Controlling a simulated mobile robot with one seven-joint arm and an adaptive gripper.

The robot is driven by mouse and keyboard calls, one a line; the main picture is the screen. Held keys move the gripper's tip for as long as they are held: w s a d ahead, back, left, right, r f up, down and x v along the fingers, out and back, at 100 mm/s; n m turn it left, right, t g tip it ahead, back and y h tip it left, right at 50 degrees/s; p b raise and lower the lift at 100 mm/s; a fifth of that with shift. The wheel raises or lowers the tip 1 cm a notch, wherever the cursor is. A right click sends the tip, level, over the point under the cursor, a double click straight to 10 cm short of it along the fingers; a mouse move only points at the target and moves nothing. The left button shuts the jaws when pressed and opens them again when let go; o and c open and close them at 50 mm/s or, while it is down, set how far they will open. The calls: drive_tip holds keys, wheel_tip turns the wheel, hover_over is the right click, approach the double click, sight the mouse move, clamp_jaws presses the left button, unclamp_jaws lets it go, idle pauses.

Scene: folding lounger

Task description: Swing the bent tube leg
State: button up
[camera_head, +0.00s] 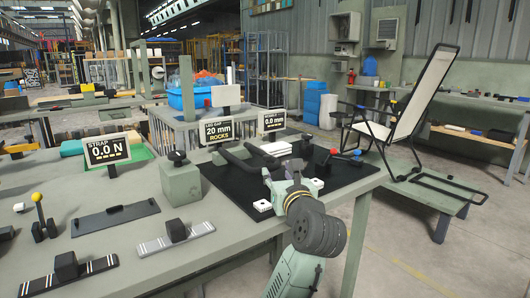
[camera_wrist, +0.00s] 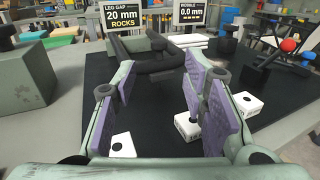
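The bent tube leg appears to be the dark tube (camera_head: 238,158) lying on the black mat on the bench; it also shows in the wrist view (camera_wrist: 150,62), ahead of my fingers. My gripper (camera_head: 284,174) is over the mat, near the tube's right end. In the wrist view my gripper (camera_wrist: 160,82) is open, purple pads wide apart, with bare mat between them. The tube's near end lies just beyond the fingertips; I cannot tell whether they touch. A sign (camera_head: 217,129) reads leg gap 20 mm, rocks.
A red ball knob (camera_wrist: 290,45) stands at right. A grey-green block (camera_head: 181,182) is left of the mat (camera_head: 335,182). A folding lounger (camera_head: 418,95) stands on a platform (camera_head: 424,191) at right.

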sight(268, 159)
drive_tip(key=p+x, duration=0.1)
drive_tip(key=x, duration=0.9)
drive_tip(key=shift+w, duration=0.15)
clamp_jaws()
idle(0.5)
